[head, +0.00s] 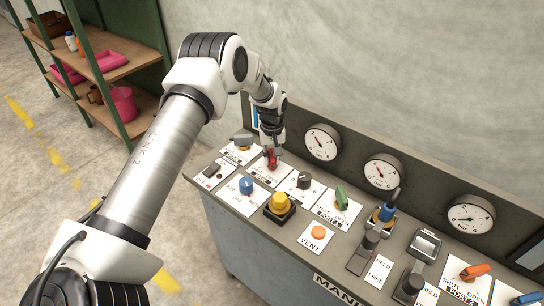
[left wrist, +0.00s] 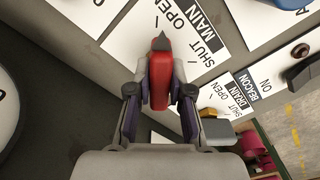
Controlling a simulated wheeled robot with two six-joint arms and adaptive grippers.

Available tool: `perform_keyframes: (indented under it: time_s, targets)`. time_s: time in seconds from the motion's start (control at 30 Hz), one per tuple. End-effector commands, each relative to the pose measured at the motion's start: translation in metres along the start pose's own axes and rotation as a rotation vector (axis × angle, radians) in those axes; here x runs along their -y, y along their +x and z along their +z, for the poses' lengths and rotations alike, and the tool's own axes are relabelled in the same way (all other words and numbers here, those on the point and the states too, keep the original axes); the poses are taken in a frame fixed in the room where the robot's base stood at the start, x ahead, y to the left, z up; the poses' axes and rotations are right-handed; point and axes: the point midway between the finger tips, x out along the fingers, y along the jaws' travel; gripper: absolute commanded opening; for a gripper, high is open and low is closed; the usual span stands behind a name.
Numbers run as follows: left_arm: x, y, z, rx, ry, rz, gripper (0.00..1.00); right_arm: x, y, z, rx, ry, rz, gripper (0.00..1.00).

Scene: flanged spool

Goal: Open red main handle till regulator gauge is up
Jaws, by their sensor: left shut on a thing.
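The red main handle (head: 272,161) stands on a white plate near the left end of the panel. In the left wrist view the red handle (left wrist: 160,78) is upright in the picture, its dark pointed tip towards a tick near the word OPEN; the SHUT mark is to its right. My left gripper (head: 270,146) comes down on it from above. In the left wrist view its fingers (left wrist: 160,92) are closed on both sides of the handle. Three round gauges are on the back board: left (head: 322,142), middle (head: 382,172) and right (head: 470,215). I cannot tell which is the regulator's.
Close around the red handle are a blue knob (head: 246,186), a black knob (head: 304,180), a yellow button (head: 280,204) and a green handle (head: 341,197). An orange button (head: 318,232) and an orange handle (head: 475,271) are further right. A shelf (head: 118,60) stands at the back left.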

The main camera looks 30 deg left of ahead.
Motion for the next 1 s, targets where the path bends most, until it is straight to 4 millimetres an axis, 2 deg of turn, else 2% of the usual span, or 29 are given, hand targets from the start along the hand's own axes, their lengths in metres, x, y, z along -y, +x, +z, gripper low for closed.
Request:
perform_keyframes:
  time_s: [0.43, 0.47, 0.5, 0.83, 0.93, 1.0]
  targets:
    - [0.001, 0.002, 0.001, 0.004, -0.012, -0.002, 0.00, 0.000, 0.000, 0.000, 0.000, 0.000, 0.000, 0.00]
    - [0.001, 0.002, 0.001, 0.004, -0.012, -0.002, 0.30, 0.000, 0.000, 0.000, 0.000, 0.000, 0.000, 0.00]
    - [0.001, 0.002, 0.001, 0.004, -0.012, -0.002, 0.44, 0.000, 0.000, 0.000, 0.000, 0.000, 0.000, 0.00]
    - [0.000, -0.002, 0.000, 0.001, -0.010, 0.000, 0.45, 0.000, 0.000, 0.000, 0.000, 0.000, 0.000, 0.00]
    - [-0.001, -0.012, 0.000, -0.001, -0.011, 0.002, 0.45, 0.000, 0.000, 0.000, 0.000, 0.000, 0.000, 0.00]
    - [-0.001, -0.026, -0.001, -0.001, -0.010, 0.003, 0.45, 0.000, 0.000, 0.000, 0.000, 0.000, 0.000, 0.00]
